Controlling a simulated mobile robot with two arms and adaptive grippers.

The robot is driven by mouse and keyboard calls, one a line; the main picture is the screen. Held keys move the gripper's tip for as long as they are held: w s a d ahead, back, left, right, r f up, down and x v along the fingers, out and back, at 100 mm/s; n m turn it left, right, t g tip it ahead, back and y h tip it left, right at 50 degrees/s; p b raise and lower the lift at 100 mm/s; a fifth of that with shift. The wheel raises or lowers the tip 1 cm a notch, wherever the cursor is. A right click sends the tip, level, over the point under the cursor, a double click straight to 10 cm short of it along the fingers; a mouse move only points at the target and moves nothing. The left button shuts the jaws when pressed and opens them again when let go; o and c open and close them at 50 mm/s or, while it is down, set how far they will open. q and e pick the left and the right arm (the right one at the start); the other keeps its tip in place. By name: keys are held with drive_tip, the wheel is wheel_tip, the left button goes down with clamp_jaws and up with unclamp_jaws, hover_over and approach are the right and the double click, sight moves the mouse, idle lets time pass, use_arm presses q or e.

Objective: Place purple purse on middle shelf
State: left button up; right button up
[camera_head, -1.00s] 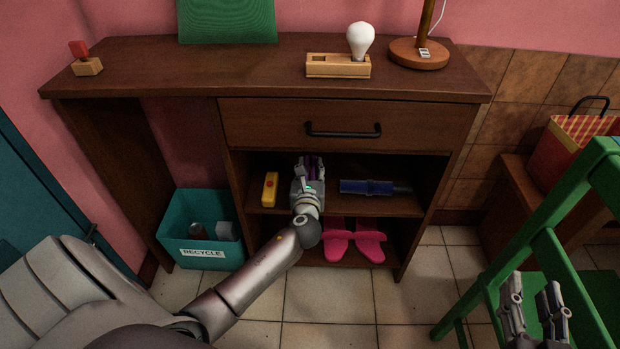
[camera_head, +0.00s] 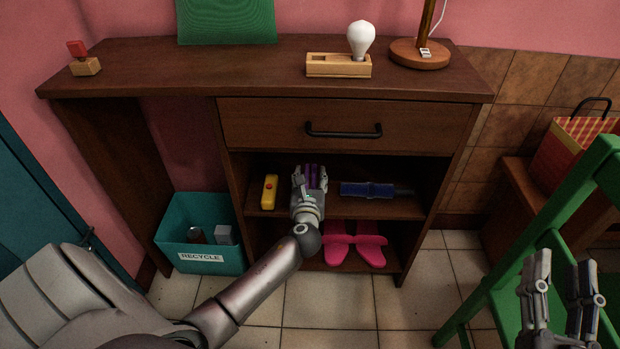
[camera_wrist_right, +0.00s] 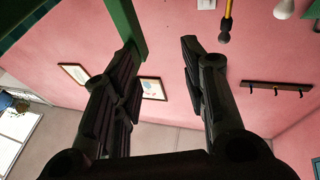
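The purple purse (camera_head: 313,172) shows as a small purple patch between the fingers of my left gripper (camera_head: 310,174), at the middle shelf (camera_head: 333,207) of the desk. The fingers hide most of it. I cannot tell whether the fingers press on the purse or stand apart from it, or whether it touches the shelf. My right gripper (camera_head: 558,285) is open and empty at the lower right, in front of the green ladder. Its two spread fingers also show in the right wrist view (camera_wrist_right: 158,80), with nothing between them.
A yellow object (camera_head: 269,192) lies left of my left gripper on the middle shelf, a blue cylinder (camera_head: 368,190) right of it. Pink footwear (camera_head: 355,243) is on the bottom shelf. A recycle bin (camera_head: 203,233) stands at left, the green ladder (camera_head: 560,215) at right. The drawer (camera_head: 345,125) above is closed.

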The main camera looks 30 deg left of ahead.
use_arm(q)
drive_tip(key=shift+r, duration=0.15)
use_arm(e)
drive_tip(key=shift+w, duration=0.1)
use_arm(q)
drive_tip(key=p+v, duration=0.2)
drive_tip(key=v, duration=0.3)
drive_tip(key=shift+s+d, duration=0.15)
drive_tip(key=s+d+r+n+h, duration=0.4)
drive_tip(key=s+d+n, duration=0.3)
drive_tip(key=n, duration=0.6)
drive_tip(key=s+d+r+n+g+h+p, duration=0.1)
drive_tip(key=s+d+r+n+h, duration=0.3)
drive_tip(key=d+n, duration=0.7)
drive_tip(key=s+n+h, duration=0.2)
drive_tip(key=s+n, duration=0.1)
drive_tip(key=shift+s+d+r+h, duration=0.3)
use_arm(e)
wheel_tip(320, 180, down, 14)
drive_tip(key=s+d+g+h, duration=0.2)
drive_tip(key=g, duration=0.6)
drive_tip(key=shift+s+d+r+h, duration=0.15)
drive_tip(key=shift+d+h, duration=0.1)
drive_tip(key=shift+h, duration=0.05)
